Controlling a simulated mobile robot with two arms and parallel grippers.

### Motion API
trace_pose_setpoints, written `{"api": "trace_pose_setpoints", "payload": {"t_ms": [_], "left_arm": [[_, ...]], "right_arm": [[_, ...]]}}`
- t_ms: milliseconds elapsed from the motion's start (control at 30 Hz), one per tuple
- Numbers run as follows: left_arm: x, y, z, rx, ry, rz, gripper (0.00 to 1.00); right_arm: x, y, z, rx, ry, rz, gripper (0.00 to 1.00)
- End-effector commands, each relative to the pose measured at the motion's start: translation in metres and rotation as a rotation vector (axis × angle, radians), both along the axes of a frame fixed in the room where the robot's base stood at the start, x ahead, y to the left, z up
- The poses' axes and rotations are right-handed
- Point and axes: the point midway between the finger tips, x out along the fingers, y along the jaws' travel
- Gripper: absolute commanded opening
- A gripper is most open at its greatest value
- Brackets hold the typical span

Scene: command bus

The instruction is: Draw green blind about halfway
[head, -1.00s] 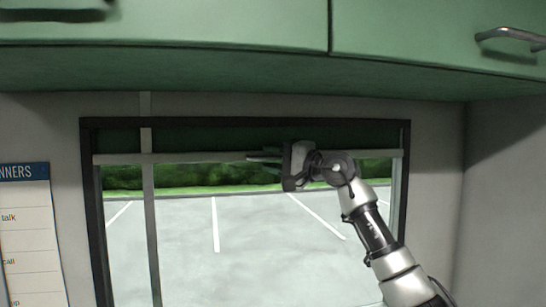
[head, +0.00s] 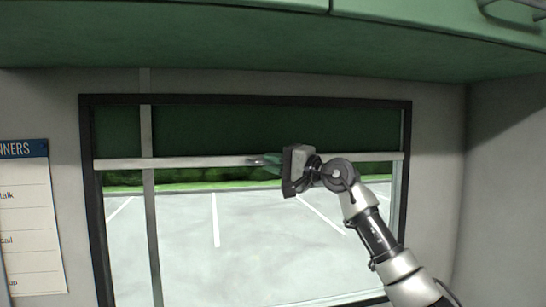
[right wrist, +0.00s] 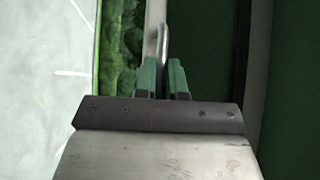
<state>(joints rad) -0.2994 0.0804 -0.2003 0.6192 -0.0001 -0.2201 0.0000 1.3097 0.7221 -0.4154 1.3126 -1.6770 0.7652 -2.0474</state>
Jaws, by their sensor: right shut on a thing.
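The dark green blind (head: 220,130) hangs across the top part of the window, covering roughly the upper third of it. Its pale bottom bar (head: 200,163) runs nearly level across the opening. My right gripper (head: 264,163) reaches in from the lower right and is shut on the bar near its middle. In the right wrist view the green-padded fingers (right wrist: 162,78) close around the bar (right wrist: 155,28), with green fabric to the right. The exact grip contact is partly hidden by the fingers. My left gripper is not in view.
A dark window frame (head: 97,240) surrounds the glass, with a grey vertical post (head: 151,235) at left. Green cabinets (head: 200,40) overhang above. A paper planner (head: 24,220) hangs on the left wall. The window below the bar is clear.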

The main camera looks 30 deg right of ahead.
Motion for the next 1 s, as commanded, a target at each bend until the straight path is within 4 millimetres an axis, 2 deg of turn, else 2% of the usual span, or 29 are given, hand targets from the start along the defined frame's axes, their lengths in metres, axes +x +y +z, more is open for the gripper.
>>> {"api": "trace_pose_setpoints", "payload": {"t_ms": [33, 100, 300, 500, 700, 1000], "left_arm": [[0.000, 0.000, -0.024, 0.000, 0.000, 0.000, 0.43], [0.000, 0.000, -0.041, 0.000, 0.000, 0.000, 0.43], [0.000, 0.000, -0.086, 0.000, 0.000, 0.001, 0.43], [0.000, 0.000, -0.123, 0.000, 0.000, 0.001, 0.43], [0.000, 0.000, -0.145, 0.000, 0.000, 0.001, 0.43], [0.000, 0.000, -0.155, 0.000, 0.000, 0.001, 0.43]], "right_arm": [[0.000, 0.000, -0.030, -0.003, 0.005, -0.001, 0.00], [0.001, 0.000, -0.053, -0.002, 0.004, -0.001, 0.00], [0.000, 0.000, -0.114, -0.002, 0.004, -0.001, 0.00], [0.000, 0.000, -0.163, -0.002, 0.003, 0.000, 0.00], [0.000, 0.000, -0.193, -0.002, 0.003, 0.001, 0.00], [0.000, 0.000, -0.207, -0.001, 0.002, 0.001, 0.00]]}}
